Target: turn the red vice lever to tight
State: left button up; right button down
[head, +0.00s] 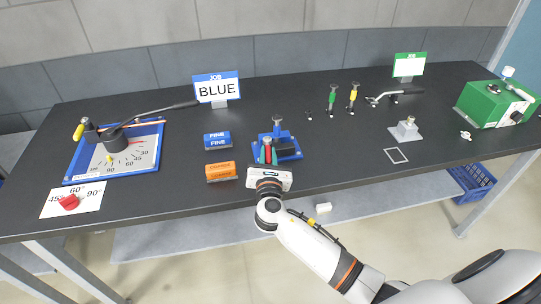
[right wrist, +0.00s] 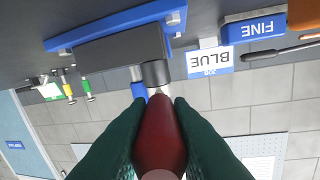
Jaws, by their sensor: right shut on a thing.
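The vice (head: 291,153) has a blue base and a dark block, and stands near the table's front edge. It fills the top of the right wrist view (right wrist: 115,47), which is upside down. Its red lever (right wrist: 160,135) points from a dark round hub toward my wrist camera. My right gripper (head: 268,155) is shut on the red lever, with a dark green finger on each side of it. I cannot read any tight mark on the vice. My left gripper is not in view.
Blue FINE (head: 217,140) and orange (head: 221,172) blocks lie just left of the vice. A blue-framed angle board (head: 83,166) with a long-handled tool is at the left. A BLUE job sign (head: 216,88) stands behind. A green machine (head: 490,104) is at the far right.

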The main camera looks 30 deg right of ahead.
aim_at(265, 142)
jog(key=a+m+g+h, duration=0.1)
jog(key=h, duration=0.1)
jog(key=w+a+m+g+h+b, duration=0.1)
jog(key=m+h, duration=0.1)
jog(key=shift+f+b, duration=0.15)
jog(key=shift+b, duration=0.15)
jog(key=shift+w+a+m+g+h+b, duration=0.2)
jog(key=shift+m+g+h+b, duration=0.2)
jog(key=shift+m+g+h, duration=0.3)
jog(key=shift+w+a+m+g+h+b, duration=0.2)
jog(key=shift+m+g+h+b, duration=0.25)
jog(key=shift+g, duration=0.3)
jog(key=shift+w+a+m+g+h+b, duration=0.1)
jog(key=shift+w+m+g+h+b, duration=0.2)
jog(key=shift+m+g+h, duration=0.35)
jog(key=c, duration=1.3)
grip_release()
